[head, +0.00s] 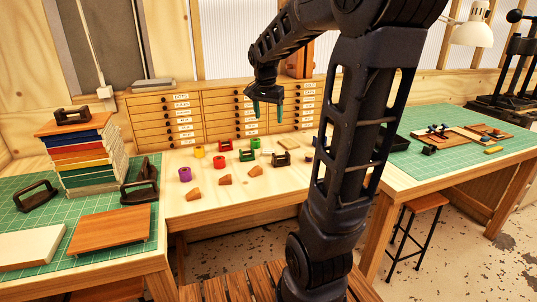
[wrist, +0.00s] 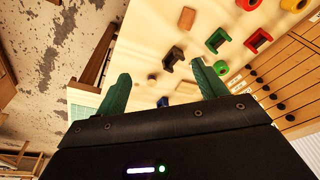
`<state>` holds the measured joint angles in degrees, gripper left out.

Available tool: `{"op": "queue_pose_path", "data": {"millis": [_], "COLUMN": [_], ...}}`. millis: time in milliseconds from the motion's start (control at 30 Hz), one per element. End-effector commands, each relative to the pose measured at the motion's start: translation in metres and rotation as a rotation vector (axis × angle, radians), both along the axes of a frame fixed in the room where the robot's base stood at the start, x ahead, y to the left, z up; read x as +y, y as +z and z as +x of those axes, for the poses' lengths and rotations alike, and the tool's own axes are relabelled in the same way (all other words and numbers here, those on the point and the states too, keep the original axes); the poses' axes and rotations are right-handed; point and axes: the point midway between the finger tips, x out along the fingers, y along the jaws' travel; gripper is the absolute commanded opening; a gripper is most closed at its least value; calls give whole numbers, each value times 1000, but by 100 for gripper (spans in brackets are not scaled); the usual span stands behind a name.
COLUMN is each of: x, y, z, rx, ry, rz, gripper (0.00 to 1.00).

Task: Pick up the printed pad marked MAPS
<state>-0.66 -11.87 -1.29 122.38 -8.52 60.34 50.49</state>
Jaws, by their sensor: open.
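My gripper (head: 268,110) hangs over the back of the middle table, in front of the drawer cabinet. Its two green fingers are apart with nothing between them, and they also show in the wrist view (wrist: 162,88). Small pieces lie on the table below: a black bracket-shaped piece (head: 281,159), a red one (head: 219,161) and a green one (head: 247,155). The black one also shows beyond the fingers in the wrist view (wrist: 172,58). I cannot read MAPS on any piece, so I cannot tell which is the printed pad.
Coloured rolls, such as a yellow one (head: 199,152) and a purple one (head: 184,174), and brown wooden wedges (head: 225,180) lie nearby. The drawer cabinet (head: 232,128) stands behind. A book stack (head: 84,152) is on the left bench.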

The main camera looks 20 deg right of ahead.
Motion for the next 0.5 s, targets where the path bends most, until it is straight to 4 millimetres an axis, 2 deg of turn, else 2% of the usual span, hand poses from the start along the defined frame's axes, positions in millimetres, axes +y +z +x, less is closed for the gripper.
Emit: {"op": "queue_pose_path", "data": {"millis": [100,267,500], "x": [-5,-11,-21], "y": [-8,-22,-52], "z": [34,76,139], "rx": [20,39,55], "ry": [-112,-268,-504], "rz": [-4,-16,-47], "gripper": [71,71,71]}}
